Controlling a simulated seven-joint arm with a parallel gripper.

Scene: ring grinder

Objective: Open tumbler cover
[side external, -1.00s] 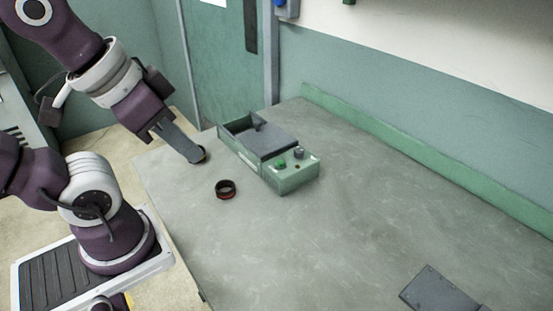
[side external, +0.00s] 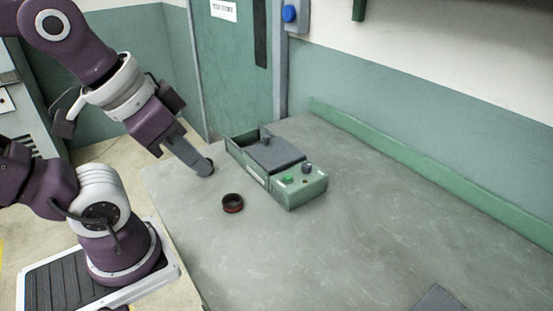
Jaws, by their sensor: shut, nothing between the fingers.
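The green machine (side external: 310,192) stands on the table with a green button and a dark knob on its front. The dark grey cover (side external: 280,156) lies on its top, with a small raised knob (side external: 265,137) near its back edge; it looks closed. Behind it is an open recess (side external: 242,142) in the housing. My gripper (side external: 203,168) is shut, points down, and is left of the machine, apart from it.
A dark ring with a reddish lower edge (side external: 232,204) lies on the table (side external: 340,255) in front of the machine. A dark flat object (side external: 438,300) is cut off at the bottom right. A green ledge (side external: 430,176) runs along the wall. The table's right side is clear.

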